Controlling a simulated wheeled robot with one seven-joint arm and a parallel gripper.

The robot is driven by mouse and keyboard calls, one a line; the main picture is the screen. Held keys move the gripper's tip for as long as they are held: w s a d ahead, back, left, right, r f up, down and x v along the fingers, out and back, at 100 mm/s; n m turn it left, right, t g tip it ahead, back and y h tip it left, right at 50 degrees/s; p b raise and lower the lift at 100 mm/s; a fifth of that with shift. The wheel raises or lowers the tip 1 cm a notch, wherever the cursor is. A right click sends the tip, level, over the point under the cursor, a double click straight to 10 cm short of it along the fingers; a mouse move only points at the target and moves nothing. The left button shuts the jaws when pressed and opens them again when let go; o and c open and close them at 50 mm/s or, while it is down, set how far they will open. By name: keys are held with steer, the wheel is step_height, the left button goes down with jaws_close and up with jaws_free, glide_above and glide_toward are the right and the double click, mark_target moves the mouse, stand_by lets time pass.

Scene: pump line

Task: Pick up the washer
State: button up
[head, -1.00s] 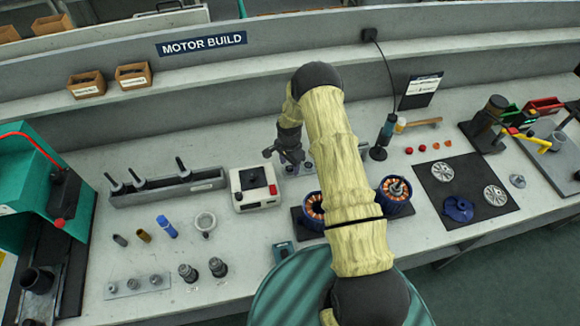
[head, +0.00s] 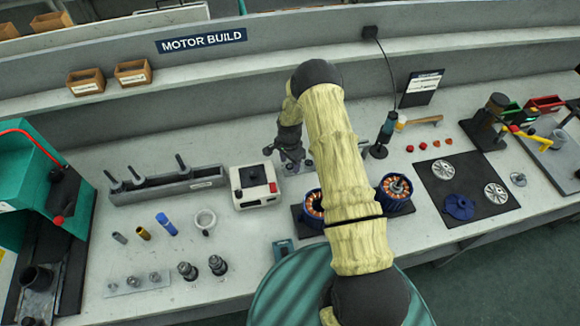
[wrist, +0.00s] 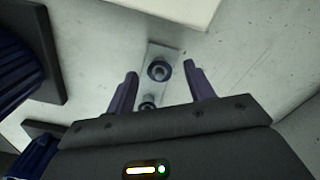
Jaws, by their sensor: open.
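In the wrist view, a dark round washer-like piece (wrist: 159,71) sits on a narrow pale plate (wrist: 166,52). A second dark round piece (wrist: 147,103) is nearer my gripper, partly hidden by its body. I cannot tell for sure which piece is the washer. My gripper (wrist: 160,72) is open and empty, its two fingers on either side of the plate in the picture. I cannot tell its height above the plate. In the head view my gripper (head: 291,158) is over the bench, just right of the white box, and partly hides the plate.
A white box with a black top (head: 254,187) stands close left of my gripper. Blue motor housings with copper windings (head: 396,190) stand in front, partly behind my arm. A pale ring (head: 204,220) lies further left.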

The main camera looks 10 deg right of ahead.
steer(key=shift+f, duration=0.1)
stand_by(0.4)
steer(key=c, duration=0.9)
steer(key=shift+r+p, duration=0.35)
steer(key=shift+w+r+b, duration=0.1)
steer(key=shift+r+b, duration=0.15)
steer(key=shift+b, duration=0.05)
step_height(320, 180, up, 9)
steer(key=b, duration=0.3)
steer(key=shift+r, duration=0.2)
